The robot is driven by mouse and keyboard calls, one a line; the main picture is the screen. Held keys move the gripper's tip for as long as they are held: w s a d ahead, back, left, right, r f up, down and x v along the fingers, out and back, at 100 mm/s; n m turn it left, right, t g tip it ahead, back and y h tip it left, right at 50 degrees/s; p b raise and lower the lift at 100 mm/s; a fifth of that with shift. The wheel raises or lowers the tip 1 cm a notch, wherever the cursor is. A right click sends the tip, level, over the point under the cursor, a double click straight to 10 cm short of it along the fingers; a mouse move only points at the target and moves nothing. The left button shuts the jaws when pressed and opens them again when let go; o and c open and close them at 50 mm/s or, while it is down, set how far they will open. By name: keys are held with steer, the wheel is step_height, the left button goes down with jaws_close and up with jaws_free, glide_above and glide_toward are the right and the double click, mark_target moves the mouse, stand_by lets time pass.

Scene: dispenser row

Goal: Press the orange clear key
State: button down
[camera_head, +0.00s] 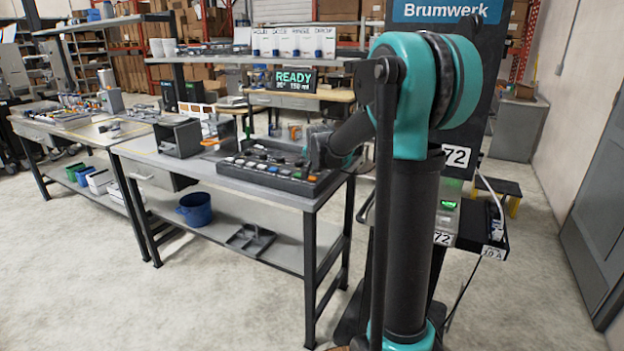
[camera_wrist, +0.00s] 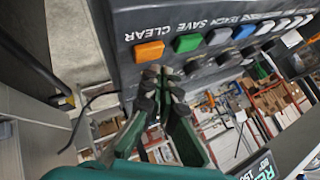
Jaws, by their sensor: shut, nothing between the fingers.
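The orange key (camera_wrist: 149,52) is at the left end of a row of keys in the wrist view, beside the upside-down word CLEAR on the dark panel (camera_wrist: 125,22). My gripper (camera_wrist: 158,80) is shut and empty. Its fingertips appear just below the orange key in the picture; I cannot tell the gap or whether they touch anything. In the head view the key panel (camera_head: 275,177) lies on the front bench, and my arm's end partly covers its right side.
A green key (camera_wrist: 188,43) is next to the orange one, then a grey key (camera_wrist: 219,36) and a blue key (camera_wrist: 243,29). A display (camera_head: 293,79) reading READY stands behind the panel.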

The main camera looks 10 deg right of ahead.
mark_target(312, 178)
steer(key=shift+r, duration=0.1)
steer(key=shift+r, duration=2.4)
steer(key=s+d+f+n+g, duration=0.1)
steer(key=s+f+n, duration=0.2)
steer(key=s+f, duration=0.4)
steer(key=s+d+f+n+g, duration=0.1)
steer(key=s+f, duration=0.6)
steer(key=s, duration=1.3)
steer(key=s+d+f+n+g, duration=0.2)
steer(key=s+f+n, duration=0.3)
steer(key=s, duration=0.9)
step_height(312, 178, down, 3)
steer(key=shift+g, duration=0.5)
steer(key=shift+w, duration=0.1)
